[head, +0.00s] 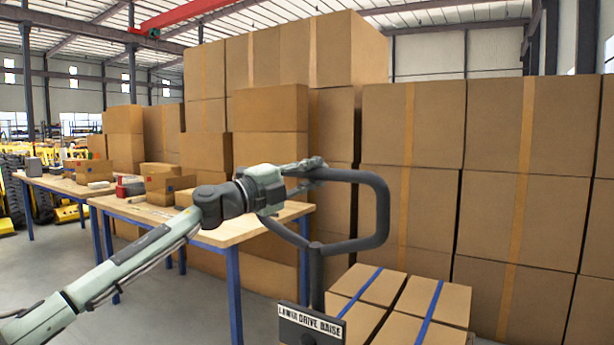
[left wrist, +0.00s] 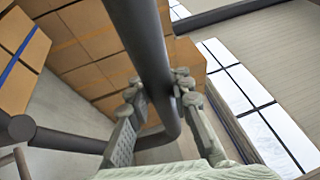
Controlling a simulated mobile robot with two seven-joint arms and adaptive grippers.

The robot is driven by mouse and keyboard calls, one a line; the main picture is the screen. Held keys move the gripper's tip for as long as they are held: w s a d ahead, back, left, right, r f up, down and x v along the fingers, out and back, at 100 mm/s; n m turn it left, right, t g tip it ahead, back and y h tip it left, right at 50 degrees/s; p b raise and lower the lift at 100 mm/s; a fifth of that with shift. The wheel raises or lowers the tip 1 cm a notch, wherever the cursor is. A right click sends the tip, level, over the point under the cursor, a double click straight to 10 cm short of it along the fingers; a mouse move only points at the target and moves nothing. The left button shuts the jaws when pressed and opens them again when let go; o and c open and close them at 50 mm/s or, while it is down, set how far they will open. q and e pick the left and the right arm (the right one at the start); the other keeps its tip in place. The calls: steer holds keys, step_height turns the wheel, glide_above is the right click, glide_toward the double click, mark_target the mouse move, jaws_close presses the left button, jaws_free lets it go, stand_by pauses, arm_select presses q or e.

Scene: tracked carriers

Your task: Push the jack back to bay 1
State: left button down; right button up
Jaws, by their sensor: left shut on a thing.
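The jack's dark grey loop handle (head: 382,215) stands upright in the middle of the head view, with its post running down to a plate (head: 312,325) lettered "LOWER DRIVE RAISE". My left gripper (head: 312,172) is shut on the upper left part of the loop. In the left wrist view the two fingers (left wrist: 158,90) lie on either side of the dark handle bar (left wrist: 142,35). The jack's body and forks are out of sight. No bay 1 marking can be made out. My right gripper is not in view.
Cartons with blue straps (head: 365,285) are stacked low just beyond the handle. A tall wall of cartons (head: 410,130) stands behind them. A wooden workbench (head: 240,235) with blue legs and small boxes is at the left. Grey floor (head: 180,310) shows clear at lower left.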

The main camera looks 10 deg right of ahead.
arm_select(q)
steer(key=shift+w+d+f, duration=0.4)
steer(key=shift+w+d, duration=0.35)
steer(key=c, duration=1.3)
jaws_free()
steer(key=shift+w, duration=0.1)
steer(key=shift+r, duration=0.2)
steer(key=shift+a, duration=0.25)
steer(key=v, duration=1.1)
steer(key=shift+a, duration=0.25)
